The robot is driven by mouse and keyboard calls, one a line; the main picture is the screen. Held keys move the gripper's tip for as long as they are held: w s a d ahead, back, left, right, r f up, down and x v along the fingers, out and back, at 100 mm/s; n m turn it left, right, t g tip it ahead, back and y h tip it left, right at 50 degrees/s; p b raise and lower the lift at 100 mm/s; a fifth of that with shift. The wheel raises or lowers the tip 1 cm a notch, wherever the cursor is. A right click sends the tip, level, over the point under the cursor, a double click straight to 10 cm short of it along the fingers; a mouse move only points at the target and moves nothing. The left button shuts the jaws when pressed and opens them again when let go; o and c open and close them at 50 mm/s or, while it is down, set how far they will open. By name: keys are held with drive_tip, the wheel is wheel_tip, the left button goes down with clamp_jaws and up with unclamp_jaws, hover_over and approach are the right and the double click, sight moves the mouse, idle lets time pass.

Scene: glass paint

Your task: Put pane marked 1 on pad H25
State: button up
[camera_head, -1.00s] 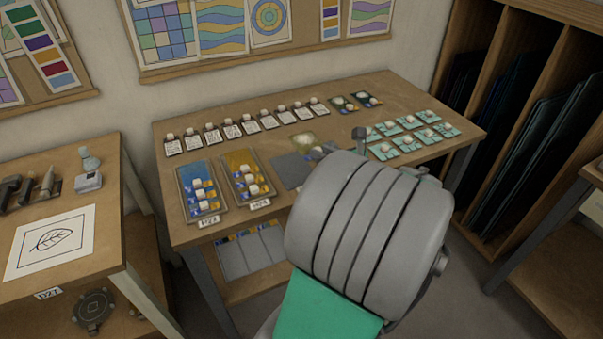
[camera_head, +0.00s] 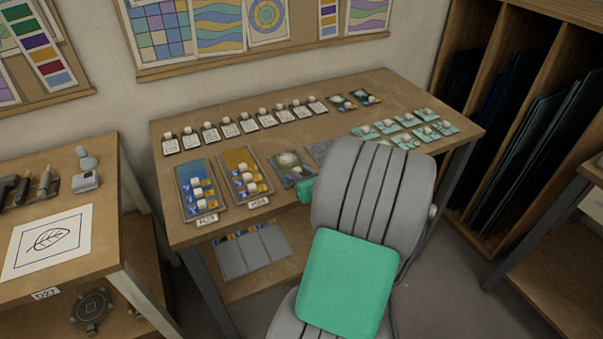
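A dark greenish pane with a white knob (camera_head: 290,164) is at the third grey pad (camera_head: 301,182) on the middle table, just left of my arm. I cannot tell whether it rests there or hangs just above. Two similar dark panes, the left (camera_head: 339,102) and the right (camera_head: 365,97), lie at the back.
A row of white-knobbed tags (camera_head: 248,125) runs along the back. Several teal panes (camera_head: 402,120) lie at the right. A side table (camera_head: 110,225) stands left; glass racks (camera_head: 500,110) stand right.

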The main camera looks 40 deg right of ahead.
drive_tip(key=shift+o, duration=1.4)
drive_tip(key=shift+r, duration=0.1)
